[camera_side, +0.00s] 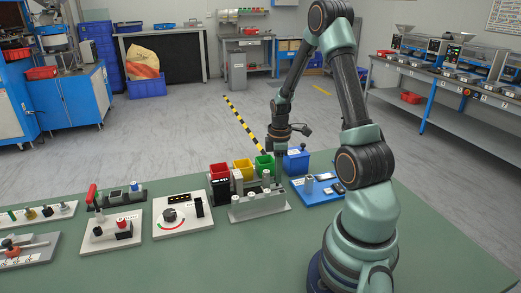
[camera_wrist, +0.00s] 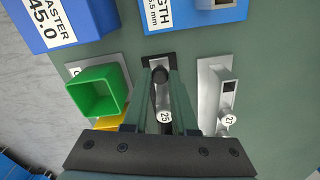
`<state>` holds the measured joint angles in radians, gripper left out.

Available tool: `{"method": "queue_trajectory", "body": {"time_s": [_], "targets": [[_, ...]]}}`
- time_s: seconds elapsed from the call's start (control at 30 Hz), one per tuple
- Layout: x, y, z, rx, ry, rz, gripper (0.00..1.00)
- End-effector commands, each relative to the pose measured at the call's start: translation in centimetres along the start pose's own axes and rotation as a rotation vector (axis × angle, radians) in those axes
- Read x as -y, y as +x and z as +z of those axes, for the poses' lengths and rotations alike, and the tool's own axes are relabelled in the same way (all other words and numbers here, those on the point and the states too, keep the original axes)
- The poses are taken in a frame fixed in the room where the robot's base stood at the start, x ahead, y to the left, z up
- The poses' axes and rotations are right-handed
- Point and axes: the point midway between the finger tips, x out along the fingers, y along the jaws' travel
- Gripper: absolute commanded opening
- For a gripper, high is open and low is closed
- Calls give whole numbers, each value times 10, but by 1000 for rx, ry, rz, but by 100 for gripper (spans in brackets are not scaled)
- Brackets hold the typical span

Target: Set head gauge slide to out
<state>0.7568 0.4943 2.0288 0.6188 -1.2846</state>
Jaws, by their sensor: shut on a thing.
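My gripper (camera_wrist: 160,105) points down in the wrist view, with its two green fingers on either side of a dark post (camera_wrist: 161,78). The fingers are closed on this post. A round white tag marked 25 (camera_wrist: 165,116) shows between the fingers. The post stands on a narrow dark-and-light plate (camera_wrist: 157,57). No label in view names the head gauge slide, and I cannot tell its position. In the side view, my gripper (camera_side: 278,178) is low beside the grey fixture (camera_side: 262,211), where its fingertips are too small to make out.
A green bin (camera_wrist: 96,91) stands close left of my fingers, with a yellow bin (camera_wrist: 112,122) partly hidden. A light plate tagged 27 (camera_wrist: 214,83) is close right. A blue block marked 45.0 (camera_wrist: 58,25) is at upper left. A blue tray (camera_side: 321,193) lies right of the fixture.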

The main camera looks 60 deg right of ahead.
Motion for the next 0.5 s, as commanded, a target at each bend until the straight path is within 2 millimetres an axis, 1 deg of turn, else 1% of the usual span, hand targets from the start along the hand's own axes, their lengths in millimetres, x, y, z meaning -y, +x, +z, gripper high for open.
{"method": "queue_trajectory", "body": {"time_s": [0.03, 0.27, 0.3, 0.37, 0.4, 0.5], "targets": [[0, 0, 4, 1, 6, -2, 0], [-1, 0, 5, 0, 8, -1, 0], [-1, 0, 6, 0, 8, -1, 30], [-1, 0, 5, 0, 8, -1, 53], [-1, 0, 5, 0, 7, 0, 56], [-1, 0, 4, 0, 6, 0, 56]]}}
